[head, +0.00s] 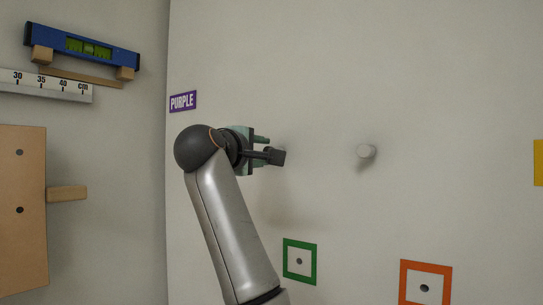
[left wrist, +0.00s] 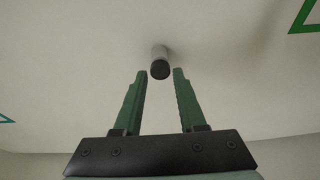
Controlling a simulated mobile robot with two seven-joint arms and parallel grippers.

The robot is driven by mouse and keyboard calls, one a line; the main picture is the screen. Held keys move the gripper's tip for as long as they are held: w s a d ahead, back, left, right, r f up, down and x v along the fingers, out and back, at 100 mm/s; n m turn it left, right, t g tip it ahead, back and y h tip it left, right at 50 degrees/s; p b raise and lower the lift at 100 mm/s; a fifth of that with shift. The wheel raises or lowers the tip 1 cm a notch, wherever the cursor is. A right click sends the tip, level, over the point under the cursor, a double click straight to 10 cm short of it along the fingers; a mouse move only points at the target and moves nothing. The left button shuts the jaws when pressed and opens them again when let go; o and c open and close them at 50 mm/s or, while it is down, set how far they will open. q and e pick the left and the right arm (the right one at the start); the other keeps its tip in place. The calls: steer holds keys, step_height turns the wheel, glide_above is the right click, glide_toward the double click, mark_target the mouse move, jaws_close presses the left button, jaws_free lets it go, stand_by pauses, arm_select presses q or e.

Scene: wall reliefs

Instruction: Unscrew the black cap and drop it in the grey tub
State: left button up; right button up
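The black cap (left wrist: 160,70) shows in the left wrist view as the dark round end of a short pale stub (left wrist: 159,52) that stands out from the wall. My left gripper (left wrist: 159,72) is open, with its two green fingers apart. The cap appears between the fingertips, with a gap on each side; I cannot tell how deep it sits between them. In the head view my left gripper (head: 272,148) is close to the wall, and the cap cannot be made out apart from it. The grey tub and my right gripper are not in view.
A bare white peg (head: 366,151) stands out from the wall to the right. Below are a green frame (head: 287,260) and an orange frame (head: 403,285). A purple label (head: 183,101) is at the left. A blue level (head: 82,47) and a wooden board (head: 22,245) are on the left wall.

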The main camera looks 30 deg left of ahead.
arm_select(q)
jaws_close()
steer(key=shift+r+p, duration=0.2)
steer(key=shift+p, duration=0.25)
steer(key=n+p, duration=0.2)
steer(key=n+g+p, duration=0.1)
steer(key=p, duration=0.1)
steer(key=shift+r+n+h, duration=0.2)
steer(key=shift+n+h, duration=0.1)
steer(key=shift+n, duration=0.1)
steer(key=shift+f+n+p, duration=0.1)
steer(key=shift+n+p, duration=0.2)
steer(key=shift+p, duration=0.1)
steer(key=shift+f, duration=0.3)
